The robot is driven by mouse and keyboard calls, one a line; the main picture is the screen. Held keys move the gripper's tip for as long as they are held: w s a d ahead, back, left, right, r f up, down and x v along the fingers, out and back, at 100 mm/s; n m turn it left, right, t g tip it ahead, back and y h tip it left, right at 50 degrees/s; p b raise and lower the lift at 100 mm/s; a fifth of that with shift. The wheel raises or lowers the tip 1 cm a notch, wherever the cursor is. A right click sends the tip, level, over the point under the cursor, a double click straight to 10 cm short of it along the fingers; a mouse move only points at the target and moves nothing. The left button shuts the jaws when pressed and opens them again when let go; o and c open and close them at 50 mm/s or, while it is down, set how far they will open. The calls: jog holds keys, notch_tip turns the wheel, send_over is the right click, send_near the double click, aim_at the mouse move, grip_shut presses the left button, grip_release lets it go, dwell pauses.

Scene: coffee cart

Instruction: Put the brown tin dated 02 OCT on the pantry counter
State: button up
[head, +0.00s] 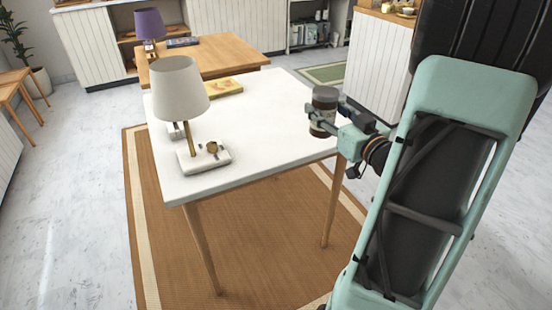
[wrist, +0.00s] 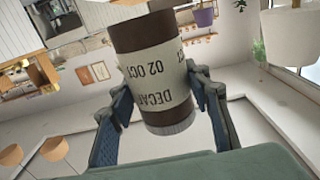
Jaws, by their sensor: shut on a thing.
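The brown tin (head: 325,99) is in my gripper (head: 322,122), over the right corner of the white table in the head view. Whether it touches the tabletop is unclear there. In the wrist view the tin (wrist: 148,35) has a pale label reading DECAF and 02 OCT, upside down in the picture. The fingers of my gripper (wrist: 160,100) are closed on its two sides. No counter is marked as the pantry; a wood-topped white counter (head: 382,42) stands at the back right in the head view.
The white table (head: 250,135) holds a white-shaded lamp (head: 180,90), a small item at its base and a yellow book (head: 222,87). A wooden table (head: 205,55) with a purple lamp (head: 149,25) stands behind. Open floor (head: 80,200) lies left.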

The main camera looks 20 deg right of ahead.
jog(key=shift+w+a+f+b, duration=0.95)
jog(key=shift+w+a+f, duration=0.45)
jog(key=shift+w+f, duration=0.6)
jog(key=shift+w+a+f+b, duration=0.9)
jog(key=shift+w+a+f, duration=0.6)
jog(key=shift+f, duration=0.75)
jog(key=shift+w+a+f+b, duration=0.95)
jog(key=shift+w+a+f, duration=0.3)
jog(key=shift+w+f, duration=0.8)
jog(key=shift+f, duration=0.1)
jog(key=shift+f, duration=0.2)
jog(key=o, duration=1.4)
jog(key=shift+s, duration=0.1)
jog(key=shift+o, duration=0.2)
jog(key=shift+r, duration=0.1)
